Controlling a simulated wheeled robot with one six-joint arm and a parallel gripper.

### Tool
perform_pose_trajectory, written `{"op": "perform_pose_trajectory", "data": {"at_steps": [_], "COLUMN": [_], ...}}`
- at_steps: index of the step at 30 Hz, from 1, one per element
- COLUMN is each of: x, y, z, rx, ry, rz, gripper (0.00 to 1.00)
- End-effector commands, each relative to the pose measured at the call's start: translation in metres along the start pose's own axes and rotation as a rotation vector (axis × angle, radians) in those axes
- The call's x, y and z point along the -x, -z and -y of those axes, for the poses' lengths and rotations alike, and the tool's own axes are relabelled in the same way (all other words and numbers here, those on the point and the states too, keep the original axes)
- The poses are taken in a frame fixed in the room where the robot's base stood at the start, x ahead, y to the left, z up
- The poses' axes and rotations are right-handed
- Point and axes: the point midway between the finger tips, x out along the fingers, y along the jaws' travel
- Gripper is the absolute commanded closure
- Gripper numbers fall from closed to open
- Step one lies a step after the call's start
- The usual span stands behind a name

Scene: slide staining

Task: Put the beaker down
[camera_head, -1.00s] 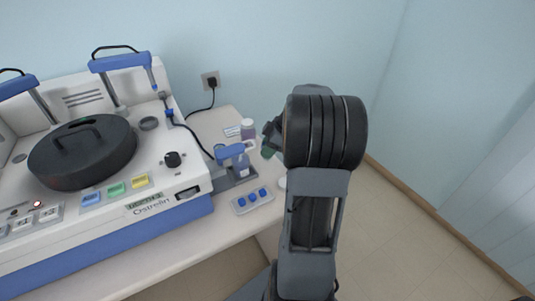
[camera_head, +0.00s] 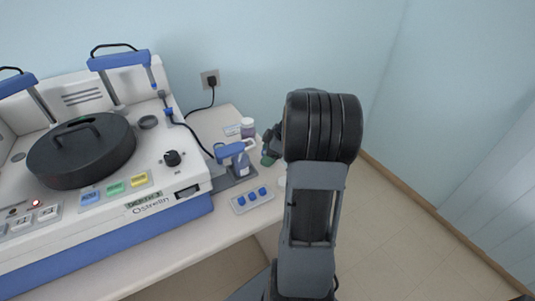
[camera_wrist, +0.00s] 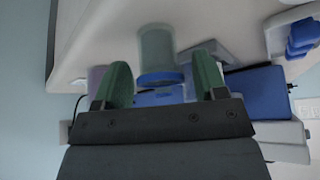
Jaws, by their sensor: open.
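In the wrist view, a greenish-grey, see-through cylinder with a blue rim, which I take as the beaker (camera_wrist: 157,50), is on the pale table. My gripper (camera_wrist: 165,80) has its two green fingers apart, one on each side of the blue-rimmed end. A gap shows between the beaker and each finger. In the head view my gripper (camera_head: 269,154) is partly hidden by my arm, near the table's right end. The beaker cannot be made out there.
A purple bottle (camera_head: 248,130) stands behind. The large white staining machine (camera_head: 165,130) fills the left. The table (camera_head: 205,122) ends at right, near my arm.

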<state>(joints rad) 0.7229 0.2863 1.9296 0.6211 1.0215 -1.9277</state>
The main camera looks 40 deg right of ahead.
Motion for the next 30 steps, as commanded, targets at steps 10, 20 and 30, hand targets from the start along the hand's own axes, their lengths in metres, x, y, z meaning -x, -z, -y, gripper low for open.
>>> {"op": "perform_pose_trajectory", "data": {"at_steps": [10,20,30], "x": [0.008,0.07,0.115], "y": [0.002,0.001,0.001], "z": [-0.001,-0.001,-0.001], "rx": [0.0,0.0,0.0], "ry": [-0.003,-0.006,-0.003], "rz": [0.0,0.0,-0.001], "gripper": [0.35,0.35,0.35]}}
